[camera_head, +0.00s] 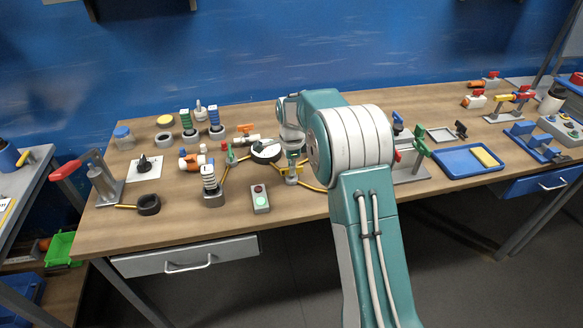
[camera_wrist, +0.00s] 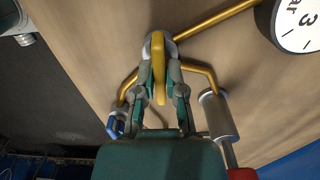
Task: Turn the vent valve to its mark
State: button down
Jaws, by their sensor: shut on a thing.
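A valve with a yellow lever handle (camera_wrist: 159,52) sits on brass piping in the wrist view. My gripper (camera_wrist: 161,78) has one finger on each side of this handle and is shut on it. The handle's length runs between the fingers, and a grey round valve body (camera_wrist: 151,44) shows beside its far end. In the head view my gripper (camera_head: 292,155) is low over the brass piping, and the yellow valve (camera_head: 291,173) shows just below it. No label marks this as the vent valve, and I cannot make out a mark.
A round white gauge (camera_wrist: 300,22) is close by at upper right in the wrist view. A blue handle (camera_wrist: 114,126) and a red handle (camera_wrist: 241,173) flank my gripper.

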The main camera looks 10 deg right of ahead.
jog(key=shift+n, duration=0.3)
jog(key=n, duration=0.3)
jog(key=shift+w+n, duration=0.1)
jog(key=shift+n, duration=0.2)
jog(key=n, duration=0.4)
jog(key=shift+n, duration=0.3)
jog(key=n, duration=0.4)
jog(key=shift+n, duration=2.5)
jog(key=c, duration=0.7)
grip_release()
jog(key=shift+w, duration=0.1)
